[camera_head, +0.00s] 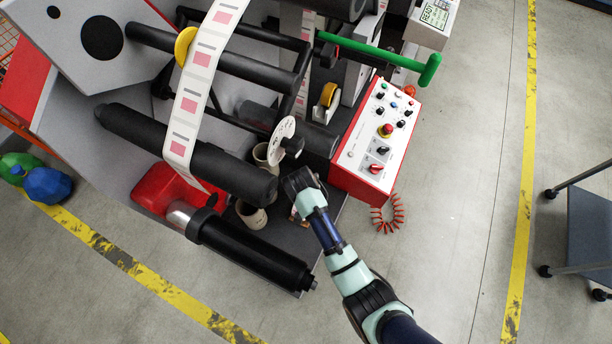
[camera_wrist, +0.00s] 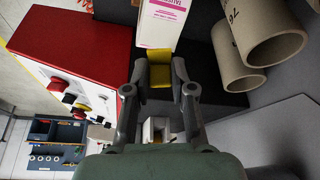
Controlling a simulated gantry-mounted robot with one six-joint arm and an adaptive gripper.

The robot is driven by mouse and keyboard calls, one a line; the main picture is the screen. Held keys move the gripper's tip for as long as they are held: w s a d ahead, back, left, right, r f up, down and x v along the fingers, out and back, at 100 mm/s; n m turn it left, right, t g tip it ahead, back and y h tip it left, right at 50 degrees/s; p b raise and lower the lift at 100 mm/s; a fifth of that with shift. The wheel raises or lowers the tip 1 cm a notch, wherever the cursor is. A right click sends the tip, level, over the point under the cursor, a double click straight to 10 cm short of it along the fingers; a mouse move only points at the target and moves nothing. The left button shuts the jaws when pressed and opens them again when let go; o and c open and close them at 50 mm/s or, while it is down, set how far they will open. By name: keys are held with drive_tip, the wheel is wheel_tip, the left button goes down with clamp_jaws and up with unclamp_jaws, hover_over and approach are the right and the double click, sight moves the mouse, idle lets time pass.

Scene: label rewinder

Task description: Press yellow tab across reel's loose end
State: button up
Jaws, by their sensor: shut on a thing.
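My gripper (camera_wrist: 160,88) is shut on a small yellow tab (camera_wrist: 160,74), held between its two fingertips. In the head view my gripper (camera_head: 297,212) is low beside the machine's dark base, and the tab cannot be made out there. A white label web (camera_head: 191,103) with pink and grey prints runs over the black rollers. Its lower end hangs over the lower left roller (camera_head: 222,167), well left of my gripper. I cannot tell which part is the reel's loose end.
A white item with pink print (camera_wrist: 163,22) lies just beyond the tab. Cardboard cores (camera_wrist: 268,36) stand to its right. A red-sided control box (camera_head: 378,140) with buttons is right of my arm. A tape dispenser (camera_head: 326,100) and a green-handled bar (camera_head: 375,50) are farther back.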

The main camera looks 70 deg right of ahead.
drive_tip(key=shift+f+b, duration=1.3)
drive_tip(key=shift+f, duration=0.75)
drive_tip(key=shift+f, duration=0.3)
drive_tip(key=o, duration=0.8)
drive_tip(key=v, duration=1.2)
